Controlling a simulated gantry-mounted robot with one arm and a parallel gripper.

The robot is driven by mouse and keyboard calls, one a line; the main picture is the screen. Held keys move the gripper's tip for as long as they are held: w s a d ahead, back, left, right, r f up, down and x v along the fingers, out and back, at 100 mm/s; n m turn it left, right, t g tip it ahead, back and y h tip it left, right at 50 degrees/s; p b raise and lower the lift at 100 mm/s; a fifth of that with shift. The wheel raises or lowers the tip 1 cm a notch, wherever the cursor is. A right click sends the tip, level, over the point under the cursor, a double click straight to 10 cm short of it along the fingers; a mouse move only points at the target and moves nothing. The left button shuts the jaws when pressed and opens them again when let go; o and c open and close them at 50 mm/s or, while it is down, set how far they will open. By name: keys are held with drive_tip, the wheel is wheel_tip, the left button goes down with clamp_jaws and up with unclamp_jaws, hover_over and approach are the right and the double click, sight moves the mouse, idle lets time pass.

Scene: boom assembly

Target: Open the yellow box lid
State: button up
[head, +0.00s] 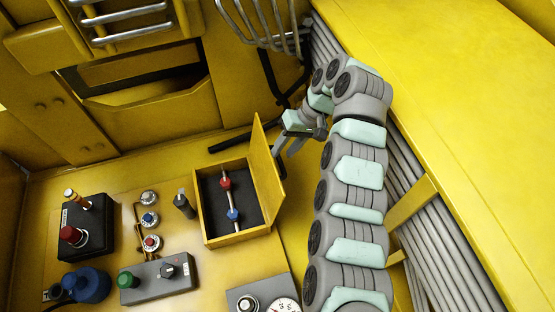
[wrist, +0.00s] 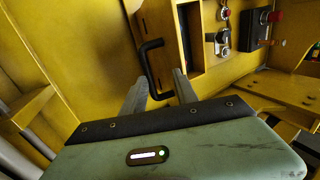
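The yellow box (head: 201,215) stands on the yellow panel in the head view, its dark inside showing. Its lid (head: 266,165) stands up, swung open along the box's right side. In the wrist view, the lid (wrist: 165,30) carries a black handle (wrist: 147,62) on the side facing my gripper. My gripper (head: 284,147) is to the right of the lid in the head view. In the wrist view, my gripper (wrist: 162,86) has its two fingers apart, with the handle's lower end between or just beyond them. I cannot tell whether they touch it.
Inside the box are a red knob (head: 225,183) and a blue knob (head: 232,214) on a rod. A grey box with a green button (head: 129,280) and a black box with a red button (head: 72,236) stand to the left. Grey pipes (head: 440,250) run along the right.

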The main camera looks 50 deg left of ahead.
drive_tip(key=v, duration=0.4)
drive_tip(key=shift+w+d+r, duration=0.1)
drive_tip(key=shift+d+r, duration=0.05)
drive_tip(key=shift+r, duration=0.2)
drive_tip(key=shift+c, duration=0.3)
